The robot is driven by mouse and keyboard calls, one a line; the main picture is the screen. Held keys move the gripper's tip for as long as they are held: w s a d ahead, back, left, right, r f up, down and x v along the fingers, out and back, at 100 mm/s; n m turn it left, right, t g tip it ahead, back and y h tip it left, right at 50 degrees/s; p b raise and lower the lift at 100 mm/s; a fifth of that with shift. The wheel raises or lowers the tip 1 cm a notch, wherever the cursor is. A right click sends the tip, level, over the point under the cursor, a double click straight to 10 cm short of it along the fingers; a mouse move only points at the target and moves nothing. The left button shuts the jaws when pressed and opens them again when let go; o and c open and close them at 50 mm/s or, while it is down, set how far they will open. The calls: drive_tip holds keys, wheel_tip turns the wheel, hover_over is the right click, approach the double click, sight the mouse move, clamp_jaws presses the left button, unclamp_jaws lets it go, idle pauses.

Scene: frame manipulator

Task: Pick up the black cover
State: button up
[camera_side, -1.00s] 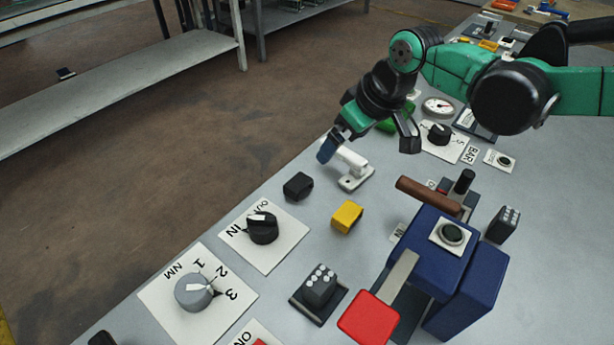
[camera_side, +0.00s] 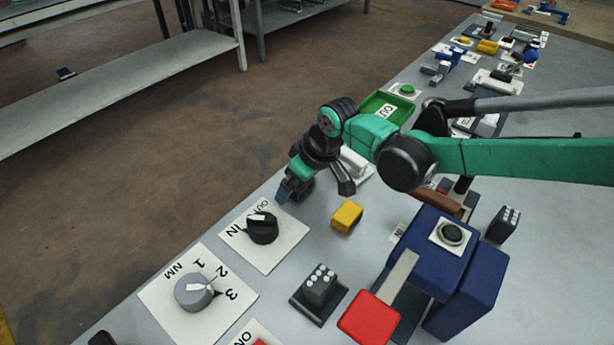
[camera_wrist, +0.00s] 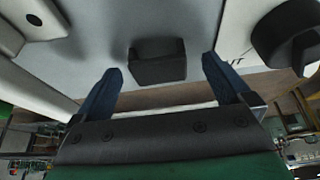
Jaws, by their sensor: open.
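The black cover (camera_wrist: 157,64) is a small dark block with a notched top. In the wrist view it sits on the grey table between and just beyond my two blue fingertips. A gap shows on each side of it. My gripper (camera_side: 314,190) is open and empty, low over the table. In the side view it largely hides the cover, which is hard to tell apart from the dark fingers.
An IN/OUT panel with a black knob (camera_side: 262,228) lies close in front of my gripper. A yellow block (camera_side: 347,217) stands to the right. A white bracket (camera_side: 355,162) is behind. A blue box with a red paddle (camera_side: 369,318) stands front right.

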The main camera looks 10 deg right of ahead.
drive_tip(key=c, duration=1.3)
